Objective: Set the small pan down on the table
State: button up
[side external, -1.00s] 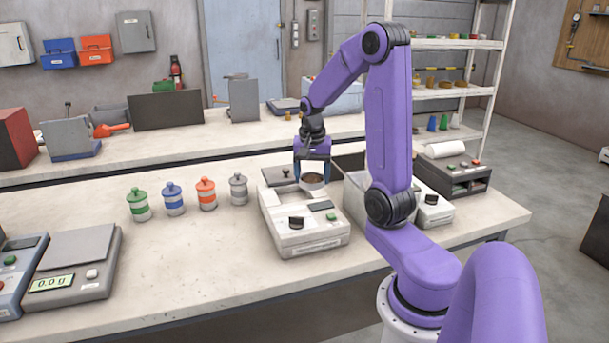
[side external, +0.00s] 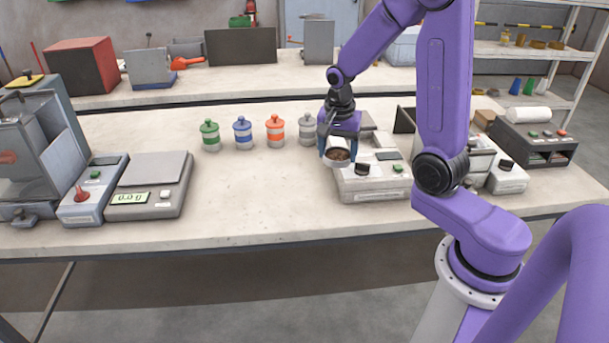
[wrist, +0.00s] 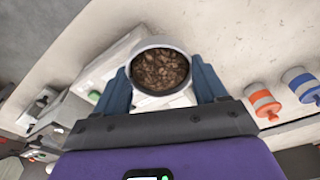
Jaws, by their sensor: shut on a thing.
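The small pan (side external: 336,164) is a round, light-coloured cup with dark brown pellets (wrist: 160,70) in it. My gripper (side external: 340,150) is shut on the pan, with one blue finger on each side of it. In the wrist view, the pan sits level-looking between the fingers. It is at the left edge of a white device, seemingly above the table (side external: 255,195); the exact gap beneath it cannot be told.
The white device (side external: 375,184) stands just right of the pan. Grey (side external: 308,130), orange (side external: 275,131), blue (side external: 243,134) and green (side external: 210,136) jars stand behind to the left. A scale (side external: 150,186) is further left. The table between scale and device is clear.

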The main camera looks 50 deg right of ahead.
jog(key=w+d+f, duration=0.2)
jog(key=w+f, duration=0.2)
jog(key=w, duration=0.5)
send_over(304, 176)
jog(key=f, duration=0.5)
jog(key=shift+s+a+f, duration=0.15)
jog(key=shift+s+a, duration=0.1)
jog(key=shift+s, duration=0.1)
jog(key=shift+w+f, duration=0.15)
jog(key=shift+f, duration=0.1)
jog(key=shift+w+d+f, duration=0.1)
jog(key=shift+f, duration=1.5)
jog(key=shift+f, duration=0.1)
jog(key=o, duration=1)
